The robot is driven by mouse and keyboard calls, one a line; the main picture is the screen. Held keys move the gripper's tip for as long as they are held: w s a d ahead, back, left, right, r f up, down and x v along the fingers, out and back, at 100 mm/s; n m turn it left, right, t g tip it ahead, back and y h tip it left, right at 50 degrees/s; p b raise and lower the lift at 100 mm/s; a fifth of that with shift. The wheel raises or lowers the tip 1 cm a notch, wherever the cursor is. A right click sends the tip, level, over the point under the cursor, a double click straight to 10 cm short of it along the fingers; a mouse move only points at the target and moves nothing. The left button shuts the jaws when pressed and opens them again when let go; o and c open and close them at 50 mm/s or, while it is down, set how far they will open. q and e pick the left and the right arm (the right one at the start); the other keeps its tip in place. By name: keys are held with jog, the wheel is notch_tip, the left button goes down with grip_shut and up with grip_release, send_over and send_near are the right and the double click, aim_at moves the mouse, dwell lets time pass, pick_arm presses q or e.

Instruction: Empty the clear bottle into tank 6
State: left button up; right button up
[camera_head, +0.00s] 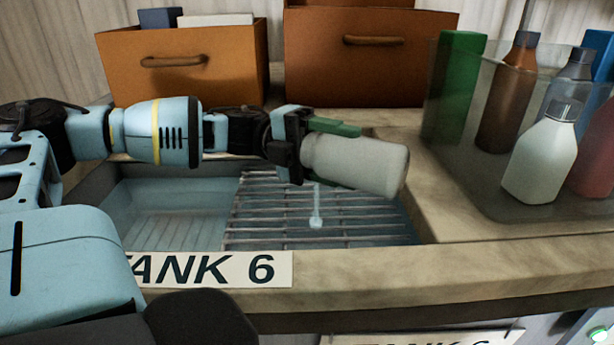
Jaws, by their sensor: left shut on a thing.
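My left gripper (292,145) is shut on a pale, cloudy bottle (362,164). The bottle lies nearly on its side above the metal grate (265,215) of the sunken tank (165,215), its broad end to the right and slightly lower. Its other end is at the gripper; mouth and contents cannot be made out. A thin pale vertical strand with a small white blob (316,215) shows below it; I cannot tell if it is liquid or a fitting. A label (215,269) reading "ANK 6", its start hidden by my arm, is on the tank's front edge. My right gripper is not in view.
A clear bin (490,190) at the right holds several bottles, including a white one (541,155), a brown one (508,95) and a green container (455,85). Two orange-brown drawer boxes (225,75) (410,75) stand behind the tank. The counter between tank and bin is clear.

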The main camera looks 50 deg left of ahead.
pick_arm(q)
jog(key=shift+a+b, duration=0.25)
jog(key=shift+b, duration=0.05)
jog(key=shift+d+r+h, duration=0.15)
jog(key=shift+d+h, duration=0.05)
jog(key=shift+h, duration=0.1)
jog(key=shift+a, duration=0.25)
jog(key=shift+d, duration=0.1)
jog(key=shift+d, duration=0.1)
